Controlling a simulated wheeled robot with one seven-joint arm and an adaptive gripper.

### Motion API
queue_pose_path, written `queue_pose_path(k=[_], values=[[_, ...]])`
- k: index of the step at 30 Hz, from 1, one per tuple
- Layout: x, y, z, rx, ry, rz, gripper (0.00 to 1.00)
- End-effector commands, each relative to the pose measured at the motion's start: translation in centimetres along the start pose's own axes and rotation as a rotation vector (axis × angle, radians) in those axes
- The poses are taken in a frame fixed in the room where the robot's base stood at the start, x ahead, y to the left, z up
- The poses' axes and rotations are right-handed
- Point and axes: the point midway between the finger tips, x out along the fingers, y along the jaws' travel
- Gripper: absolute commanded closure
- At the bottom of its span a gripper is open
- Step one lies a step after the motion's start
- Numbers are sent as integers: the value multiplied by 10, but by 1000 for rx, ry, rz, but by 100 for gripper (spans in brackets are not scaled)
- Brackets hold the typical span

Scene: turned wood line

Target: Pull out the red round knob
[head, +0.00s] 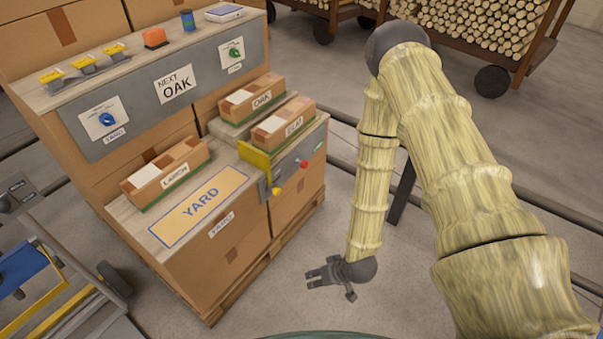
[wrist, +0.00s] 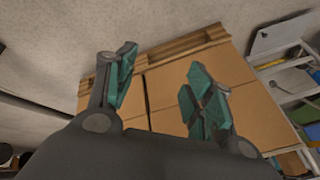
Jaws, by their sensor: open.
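A yellow knob (head: 276,191) sits on the same panel, lower and to the left. My gripper (head: 318,278) hangs low over the floor in front of the bench, apart from the knob and below it. In the wrist view its two teal-padded fingers (wrist: 165,95) are spread with nothing between them, facing cardboard and a pallet. The red knob does not show in the wrist view.
Boxes labelled LARCH (head: 166,172), OAK (head: 253,98) and ELM (head: 284,126) stand on the bench. A yellow bracket (head: 254,160) stands beside the panel. The upper grey panel carries a blue knob (head: 106,119) and a green knob (head: 233,53).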

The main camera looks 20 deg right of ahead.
Motion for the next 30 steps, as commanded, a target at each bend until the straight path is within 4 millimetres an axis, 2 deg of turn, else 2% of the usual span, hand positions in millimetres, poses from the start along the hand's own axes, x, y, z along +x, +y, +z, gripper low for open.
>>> queue_pose_path(k=[1,3,7,12,16,21,24,30], values=[[26,6,-19,-2,55,-33,48],[45,8,-49,-14,127,-81,48],[72,14,-105,-39,262,-167,48],[92,29,-177,-83,436,-266,48],[99,45,-228,-126,565,-333,48],[96,74,-286,-195,725,-406,48],[90,93,-315,-241,811,-442,48],[72,126,-354,-325,937,-487,48]])
